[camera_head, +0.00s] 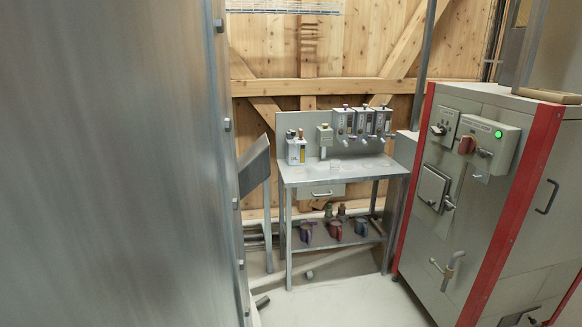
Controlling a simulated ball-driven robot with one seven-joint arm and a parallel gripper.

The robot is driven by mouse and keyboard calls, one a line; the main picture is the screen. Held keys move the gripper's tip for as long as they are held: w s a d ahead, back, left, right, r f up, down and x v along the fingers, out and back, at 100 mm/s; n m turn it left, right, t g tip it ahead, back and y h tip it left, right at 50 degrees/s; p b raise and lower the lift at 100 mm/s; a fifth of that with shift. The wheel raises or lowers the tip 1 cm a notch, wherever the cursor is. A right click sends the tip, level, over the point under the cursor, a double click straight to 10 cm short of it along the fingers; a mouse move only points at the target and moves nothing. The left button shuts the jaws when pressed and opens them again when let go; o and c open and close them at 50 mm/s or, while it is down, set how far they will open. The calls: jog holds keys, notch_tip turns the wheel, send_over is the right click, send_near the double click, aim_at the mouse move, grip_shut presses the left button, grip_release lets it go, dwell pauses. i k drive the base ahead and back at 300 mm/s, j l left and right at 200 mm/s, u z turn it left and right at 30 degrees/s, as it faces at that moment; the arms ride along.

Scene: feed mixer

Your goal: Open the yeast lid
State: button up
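A metal workbench (345,174) stands against the wooden wall. Three grey dispensers with dark-knobbed tops, a left one (344,124), a middle one (363,122) and a right one (382,122), hang on its back panel. A smaller pale unit (325,137) with a yellowish top is left of them. A white unit (296,150) with a yellow strip stands at the bench's left end. Their labels are too small to read, so I cannot tell which holds the yeast; no lid looks clearly raised. My gripper is not in view.
A large metal wall or tank (110,160) fills the left side. A grey cabinet with red edges (470,190) and a green light stands at right. Purple, red and blue jugs (336,230) are on the lower shelf. Floor (345,305) shows in front, with a pipe at left.

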aim_at(346, 110)
jog(key=i, duration=1.55)
